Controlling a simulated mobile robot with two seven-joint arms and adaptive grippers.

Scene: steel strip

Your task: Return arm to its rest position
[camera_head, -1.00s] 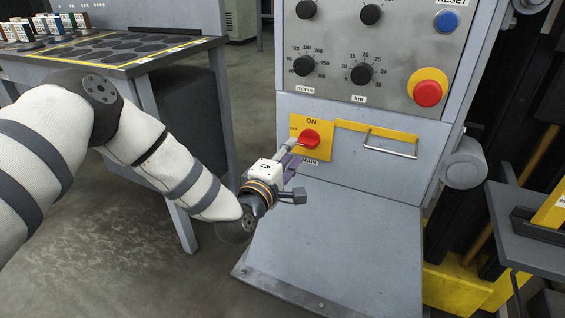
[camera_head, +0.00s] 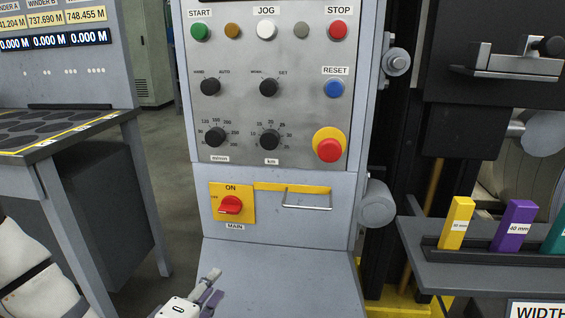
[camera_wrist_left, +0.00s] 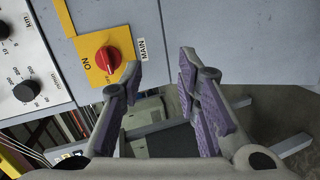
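My left gripper (camera_head: 212,286) shows at the bottom of the head view, below the main switch and clear of it. In the left wrist view its two padded fingers (camera_wrist_left: 160,68) stand apart with nothing between them. Part of my left arm (camera_head: 38,275) shows at the lower left. My right gripper is not in view.
The control panel (camera_head: 285,90) has buttons and dials above the switch, and a metal handle (camera_head: 307,198) beside it. A grey table (camera_head: 75,152) stands at the left. A rack (camera_head: 475,258) with coloured width blocks stands at the right. Floor shows between table and cabinet.

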